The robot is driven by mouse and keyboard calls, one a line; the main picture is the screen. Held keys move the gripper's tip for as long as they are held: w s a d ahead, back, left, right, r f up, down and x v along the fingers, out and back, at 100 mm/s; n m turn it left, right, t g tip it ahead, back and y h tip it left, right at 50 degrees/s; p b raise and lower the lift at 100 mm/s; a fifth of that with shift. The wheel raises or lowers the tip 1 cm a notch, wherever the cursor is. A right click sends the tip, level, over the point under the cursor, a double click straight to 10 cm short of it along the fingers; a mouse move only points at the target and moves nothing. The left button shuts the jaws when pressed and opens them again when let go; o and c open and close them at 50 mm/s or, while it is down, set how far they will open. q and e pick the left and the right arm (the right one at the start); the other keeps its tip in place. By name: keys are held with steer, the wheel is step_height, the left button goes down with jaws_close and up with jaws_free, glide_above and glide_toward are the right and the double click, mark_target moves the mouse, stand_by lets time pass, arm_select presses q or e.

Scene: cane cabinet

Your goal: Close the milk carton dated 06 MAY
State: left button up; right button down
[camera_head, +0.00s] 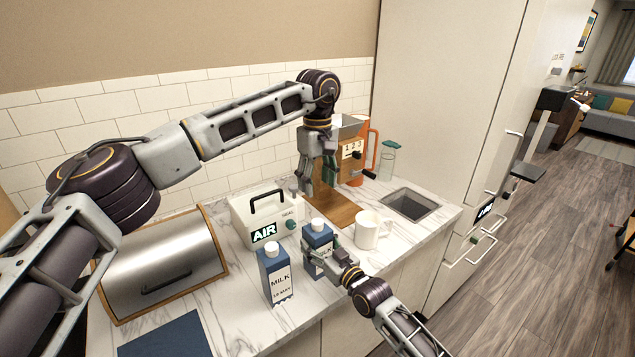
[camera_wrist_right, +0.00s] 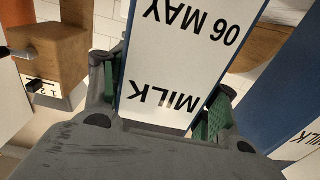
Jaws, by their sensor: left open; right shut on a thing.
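The blue and white milk carton (camera_head: 317,238) stands upright on the marble counter. It fills the middle of the right wrist view (camera_wrist_right: 185,60), where "06 MAY" and "MILK" show upside down. A white round cap or spout shows on its top; I cannot tell if it is fully closed. My right gripper (camera_head: 322,262) is shut on this carton, with green pads on both its sides (camera_wrist_right: 163,105). My left gripper (camera_head: 318,182) is open and empty, pointing down above the wooden board, behind and higher than the carton.
A second milk carton (camera_head: 277,278), with a different date, stands close to the left. A white AIR box (camera_head: 264,219) is behind it. A white mug (camera_head: 367,231) stands to the right, near the sink (camera_head: 411,204). A bread box (camera_head: 165,268) is at left; the wooden board (camera_head: 334,209) is behind.

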steer(key=shift+c, duration=1.7)
jaws_free()
steer(key=v, duration=1.2)
steer(key=shift+f, duration=0.1)
